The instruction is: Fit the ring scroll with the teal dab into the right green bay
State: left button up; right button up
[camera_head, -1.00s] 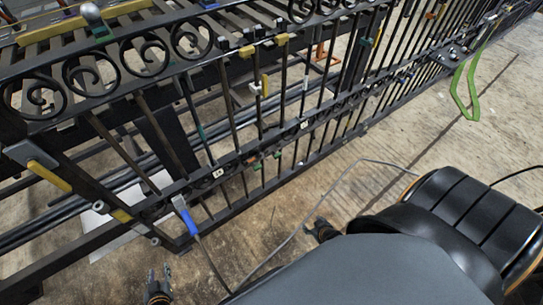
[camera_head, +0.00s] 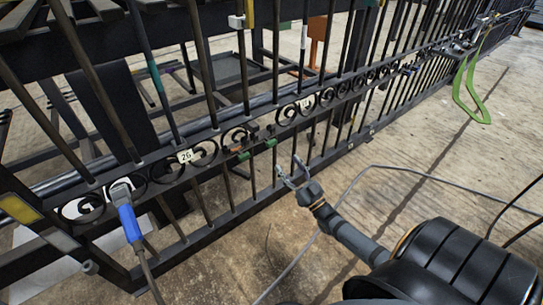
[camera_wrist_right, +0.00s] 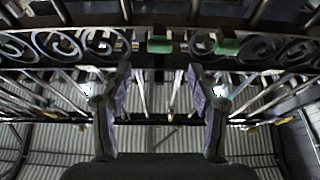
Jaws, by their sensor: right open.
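The gate carries a row of dark ring scrolls (camera_head: 205,153) between two rails in the head view. Two green blocks, one to the left (camera_head: 243,156) and one to the right (camera_head: 270,143), mark the rail there. They also show in the right wrist view as a left block (camera_wrist_right: 160,46) and a right block (camera_wrist_right: 227,47). My right gripper (camera_head: 289,170) is open in front of the rail, just right of the green blocks. In the wrist view its fingers (camera_wrist_right: 158,72) are apart with nothing held between them. I cannot make out a teal dab on any ring scroll. My left gripper is out of view.
A white tag reading 26 (camera_head: 185,156) sits on the scroll row. A blue-handled tool (camera_head: 130,222) with a cable hangs at the lower left. A green strap loop (camera_head: 470,90) hangs at the far right. A grey cable crosses the clear floor (camera_head: 400,150).

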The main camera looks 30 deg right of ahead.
aim_at(273, 145)
jog(key=b+x, duration=0.4)
jog(key=x, duration=0.5)
jog(key=shift+w, duration=0.35)
jog(key=shift+w+r, duration=0.25)
jog(key=shift+w, duration=0.15)
grip_shut()
